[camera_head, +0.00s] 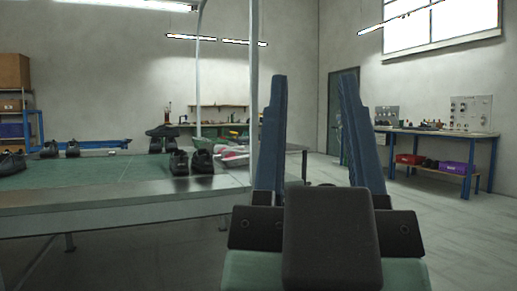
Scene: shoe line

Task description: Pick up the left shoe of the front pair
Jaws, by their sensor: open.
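A pair of black shoes stands side by side near the right end of the table, close to its metal edge. The left shoe (178,163) and the right shoe (202,162) are both upright with toes toward me. My gripper (314,78) fills the centre right foreground, its two blue fingers pointing up and spread apart with nothing between them. It appears to the right of the table and of this pair, not touching either shoe. Another black shoe (12,164) is partly cut off at the left picture edge, so I cannot tell whether it has a partner.
The table (120,203) has a green top and metal rim. Another dark pair (61,149) stands farther back left. A metal post (254,80) rises beside my gripper. A blue workbench (436,133) stands at the right wall. The floor (455,225) at right is clear.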

